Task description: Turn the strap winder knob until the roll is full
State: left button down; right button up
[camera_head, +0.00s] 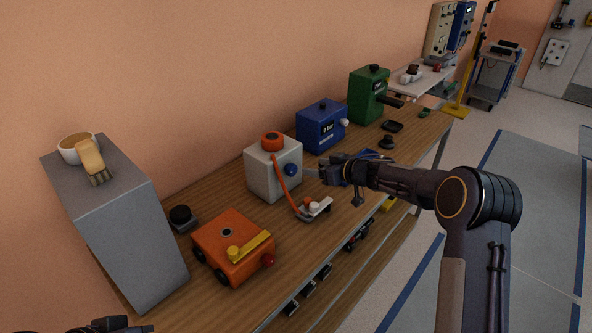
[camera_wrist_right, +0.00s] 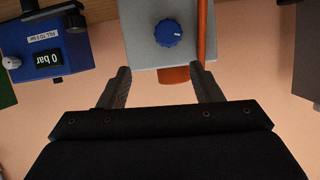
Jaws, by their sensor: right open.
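The strap winder (camera_head: 262,175) is a pale grey box on the wooden bench with an orange roll (camera_head: 272,140) on top. An orange strap (camera_head: 282,187) runs down its front to a metal end piece (camera_head: 313,208) on the bench. Its blue knob (camera_head: 291,170) faces my right gripper (camera_head: 326,172). In the right wrist view the knob (camera_wrist_right: 167,33) has a white mark and lies beyond the open, empty fingers (camera_wrist_right: 162,86), lined up between them and not touched. Part of my left gripper (camera_head: 112,326) shows at the bottom left edge; its fingers are unclear.
A blue box (camera_head: 320,125) reading "0 bar" and a green box (camera_head: 367,95) stand further along the bench. An orange machine (camera_head: 233,246) with a yellow lever is nearer. A grey cabinet (camera_head: 115,225) carries a bowl and brush. Floor to the right is clear.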

aim_at(294, 170)
jog(key=shift+g+y, duration=0.3)
jog(key=shift+g, duration=0.1)
jog(key=x, duration=0.3)
jog(key=p+x, duration=0.1)
jog(key=x, duration=0.2)
jog(key=s+f+x, duration=0.1)
jog(key=x, duration=0.2)
jog(key=shift+w+a+p, duration=0.1)
jog(key=shift+a+p, duration=0.05)
jog(key=shift+p, duration=0.15)
jog(key=shift+c, duration=0.3)
jog(key=shift+n, duration=0.3)
jog(key=c, duration=0.9)
